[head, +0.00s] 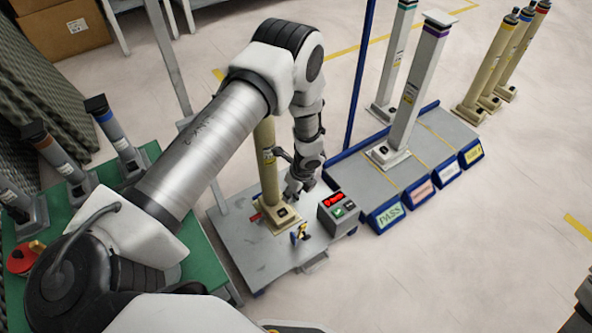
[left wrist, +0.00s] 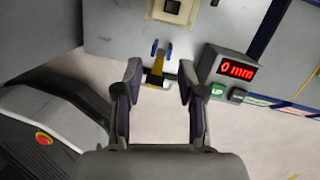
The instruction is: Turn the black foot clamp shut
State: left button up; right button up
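A small clamp (head: 300,234) with black, yellow and blue parts sits on the front of the grey cart, before the square foot of a beige column (head: 268,170). In the left wrist view the clamp (left wrist: 158,74) shows a dark crosspiece with yellow and two blue-tipped uprights. My left gripper (head: 297,191) points down beside the column. In the left wrist view my left gripper (left wrist: 160,73) is open and empty, its fingers on either side of the clamp in the picture; I cannot tell its height above it.
A control box (head: 338,212) with a red display reading "0 mm" (left wrist: 238,71) stands right of the clamp. A red part (head: 255,217) lies left of the column foot. A green table (head: 85,235) is at left.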

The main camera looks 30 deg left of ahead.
pick_arm(q)
jog(key=m+t+y+b, duration=0.2)
jog(key=b, duration=1.3)
send_near(296, 195)
jog(key=a+f, duration=0.1)
jog(key=f, duration=0.1)
jog(key=b+x, duration=0.2)
jog(key=x, duration=0.1)
jog(key=b+x, duration=0.2)
jog(key=x, duration=0.1)
jog(key=shift+w+a+f, duration=0.1)
jog(key=shift+w+a, duration=0.1)
jog(key=shift+w, duration=0.05)
jog(key=shift+w+a+f+b, duration=0.15)
jog(key=shift+a+f+b, duration=0.05)
jog(key=shift+f+b, duration=0.2)
jog(key=shift+r, duration=0.15)
pick_arm(e)
notch_tip(296, 195, down, 24)
jog(key=w, duration=0.1)
jog(key=shift+r, duration=0.2)
pick_arm(q)
grip_shut()
